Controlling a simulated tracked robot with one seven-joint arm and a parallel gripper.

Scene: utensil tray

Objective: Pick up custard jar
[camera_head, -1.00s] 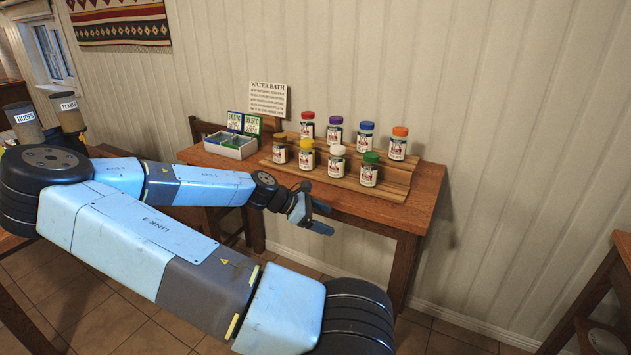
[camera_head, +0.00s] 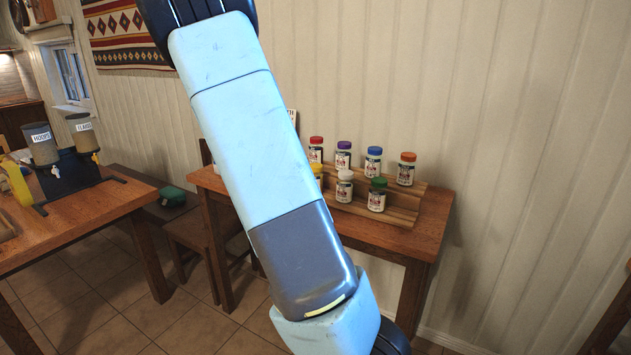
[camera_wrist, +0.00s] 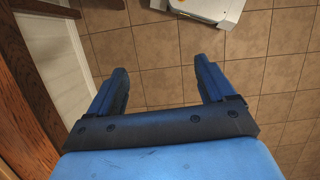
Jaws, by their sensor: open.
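Jars with coloured lids stand on a stepped wooden rack (camera_head: 408,205) in the head view. Red-lid (camera_head: 316,150), purple-lid (camera_head: 343,155), blue-lid (camera_head: 374,161) and orange-lid (camera_head: 406,169) jars are on the back step. White-lid (camera_head: 345,187) and green-lid (camera_head: 377,195) jars are in front. A yellow-lid jar (camera_head: 318,172) is partly hidden behind my arm. The labels are too small to read, so I cannot tell which is the custard jar. My gripper (camera_wrist: 161,70) is open and empty over the tiled floor in the wrist view, away from the jars. The head view does not show it.
The rack stands on a wooden table (camera_head: 425,235) against the panelled wall. My arm crosses the view and covers the table's left part. A chair (camera_head: 188,232) stands left of it. Another table (camera_head: 80,205) at left holds two labelled dispensers (camera_head: 42,145).

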